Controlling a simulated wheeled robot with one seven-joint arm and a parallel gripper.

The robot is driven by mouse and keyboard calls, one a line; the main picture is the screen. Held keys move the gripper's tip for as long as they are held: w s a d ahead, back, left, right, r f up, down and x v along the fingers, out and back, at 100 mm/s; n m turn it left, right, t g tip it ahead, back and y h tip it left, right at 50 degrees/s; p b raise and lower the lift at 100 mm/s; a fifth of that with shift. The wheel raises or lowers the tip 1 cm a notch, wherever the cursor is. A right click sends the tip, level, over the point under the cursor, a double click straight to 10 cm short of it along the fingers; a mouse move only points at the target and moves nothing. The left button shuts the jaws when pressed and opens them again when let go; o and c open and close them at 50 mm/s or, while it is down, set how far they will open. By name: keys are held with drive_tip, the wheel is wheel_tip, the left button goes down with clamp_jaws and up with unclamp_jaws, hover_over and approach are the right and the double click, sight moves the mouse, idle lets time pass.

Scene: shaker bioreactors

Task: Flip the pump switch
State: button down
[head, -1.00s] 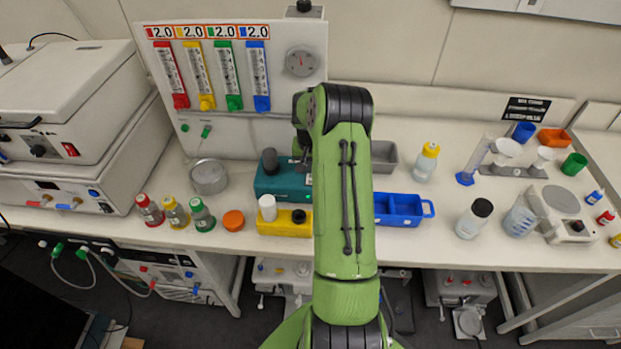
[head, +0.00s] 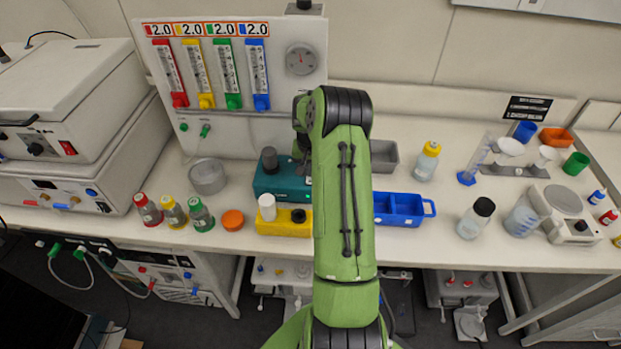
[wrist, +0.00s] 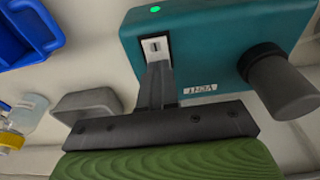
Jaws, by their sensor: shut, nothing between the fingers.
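The teal pump box (head: 272,182) stands on the bench, left of my arm, with a dark grey cylinder on it. In the wrist view its teal face (wrist: 215,30) fills the upper right. A pale switch plate (wrist: 156,47) with a small dark switch sits on it, and a green light (wrist: 155,9) glows near the edge. My gripper (wrist: 158,70) is shut and empty, its fingertips at the lower edge of the switch plate. I cannot tell whether they touch the switch. In the head view my forearm hides most of the gripper and the switch.
A yellow block (head: 285,229) with a white cylinder stands in front of the pump. A blue tray (head: 400,222) and grey bin (head: 384,157) lie to the right. A flowmeter panel (head: 200,125) rises behind. Capped bottles (head: 173,211) stand at the left.

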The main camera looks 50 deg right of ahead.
drive_tip(key=shift+s+a+f, duration=0.1)
drive_tip(key=shift+r+p, duration=2.1)
drive_tip(key=shift+r, duration=1.5)
drive_tip(key=shift+f, duration=0.1)
